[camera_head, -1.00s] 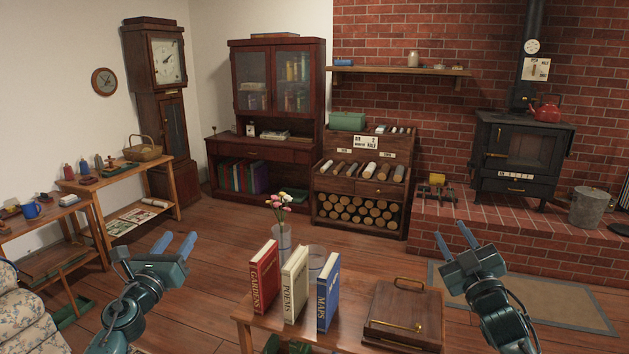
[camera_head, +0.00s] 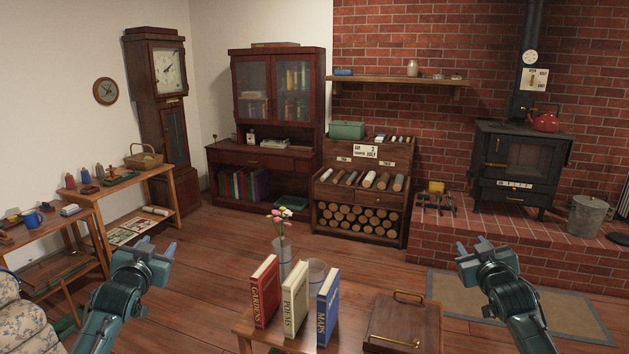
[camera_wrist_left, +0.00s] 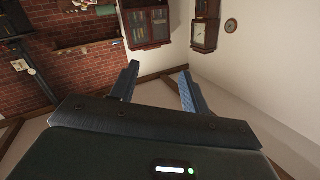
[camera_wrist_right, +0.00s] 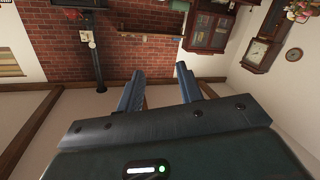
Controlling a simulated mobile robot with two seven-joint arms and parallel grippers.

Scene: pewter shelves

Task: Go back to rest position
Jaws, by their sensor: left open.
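My left gripper (camera_head: 157,245) is raised at the left, with its two blue fingers apart. Its fingers also show apart and empty in the left wrist view (camera_wrist_left: 158,74). My right gripper (camera_head: 473,244) is raised at the right at about the same height. In the right wrist view (camera_wrist_right: 160,72) its fingers are apart with nothing between them. Neither gripper touches anything. Between the arms, a red Gardens book (camera_head: 264,291), a cream Poems book (camera_head: 294,299) and a blue Maps book (camera_head: 328,307) stand upright on a small wooden table (camera_head: 243,329).
A glass (camera_head: 315,271) and a flower vase (camera_head: 281,254) stand behind the books. An armchair (camera_head: 25,320) and side tables (camera_head: 105,222) are at the left. The floor (camera_head: 220,255) beyond the table is open.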

